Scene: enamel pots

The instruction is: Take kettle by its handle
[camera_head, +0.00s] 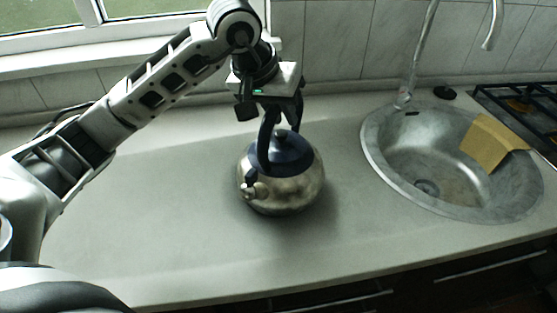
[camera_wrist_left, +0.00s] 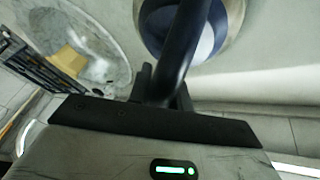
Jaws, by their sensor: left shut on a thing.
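The kettle (camera_head: 297,188) has a steel body, a dark blue lid and top, and a dark arched handle (camera_head: 266,138). It stands upright, seemingly on the counter, left of the sink. My left gripper (camera_head: 281,108) is above the kettle, pointing down, with its fingers shut on the top of the handle. In the left wrist view the dark handle (camera_wrist_left: 184,45) runs up from between the fingers (camera_wrist_left: 165,90), with part of the kettle's blue top (camera_wrist_left: 205,42) behind it. The fingertips are partly hidden by the handle. My right gripper is not in view.
The pale counter (camera_head: 150,220) is clear left of the kettle. A round sink (camera_head: 385,175) with a yellow cloth (camera_head: 492,142) over its edge is at the right, with a faucet (camera_head: 415,60) behind. A gas hob (camera_head: 525,103) is at the far right. A tiled wall and window stand behind.

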